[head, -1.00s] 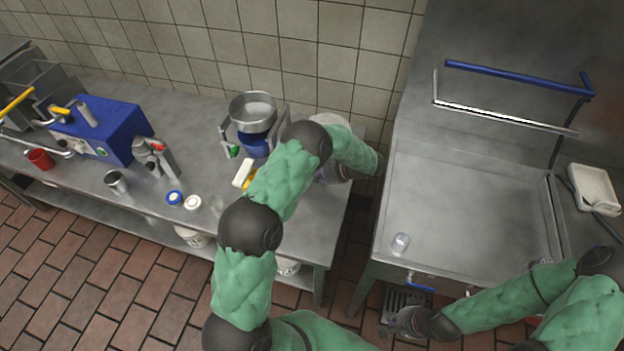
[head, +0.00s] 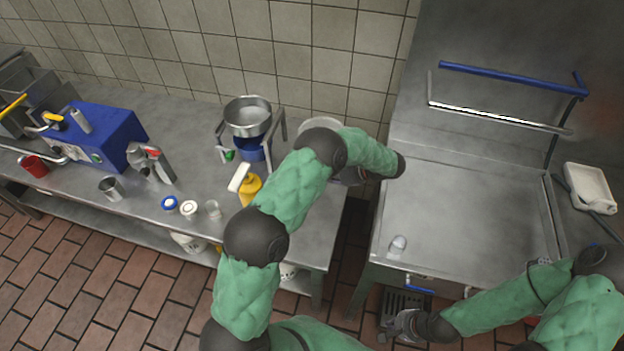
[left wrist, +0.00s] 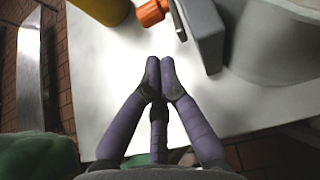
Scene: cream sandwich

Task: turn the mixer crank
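A steel bowl on a grey stand with a blue part below (head: 248,117) stands on the left counter, with a green knob (head: 229,155) at its foot. I cannot tell for certain which part is the mixer crank. An orange knob (left wrist: 152,12) beside a grey block (left wrist: 204,32) shows ahead of my left fingers in the left wrist view. My left gripper (left wrist: 160,75) has its fingertips together with nothing visible between them, apart from the knob; in the head view my arm mostly hides it. My right gripper (head: 398,325) is low at right, too small to read its fingers.
A yellow bottle (head: 250,189) stands near my left arm. A pale round pot (head: 321,126) is behind the arm. A blue machine (head: 105,132), metal cup (head: 111,187) and small jars line the counter. A steel worktop (head: 470,215) at right is mostly clear.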

